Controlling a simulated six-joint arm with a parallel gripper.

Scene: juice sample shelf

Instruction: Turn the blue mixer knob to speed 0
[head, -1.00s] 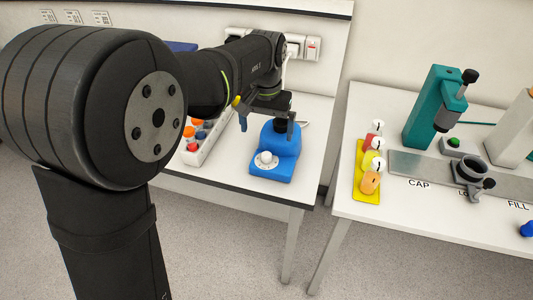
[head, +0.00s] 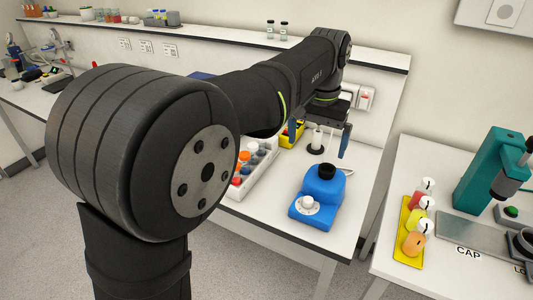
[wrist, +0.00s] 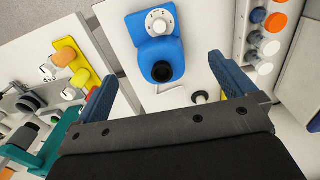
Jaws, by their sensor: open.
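The blue mixer (head: 324,187) stands on the white table with a black cup-like top. Its knob is a white dial (head: 308,203) on the low front part. In the wrist view the mixer (wrist: 143,40) and dial (wrist: 160,22) lie at the top, with small marks around the dial that I cannot read. My gripper (head: 319,138) is above the table, behind the mixer and apart from it. Its two blue fingers are spread wide and empty in the wrist view (wrist: 164,72). Nothing covers the dial in either view.
A white rack (head: 251,178) of colored-cap bottles stands left of the mixer. A small post with a dark base (head: 315,150) stands behind it. A yellow tray (head: 402,234) of bottles and a teal press (head: 485,170) are on the right table. The table is bare right of the mixer.

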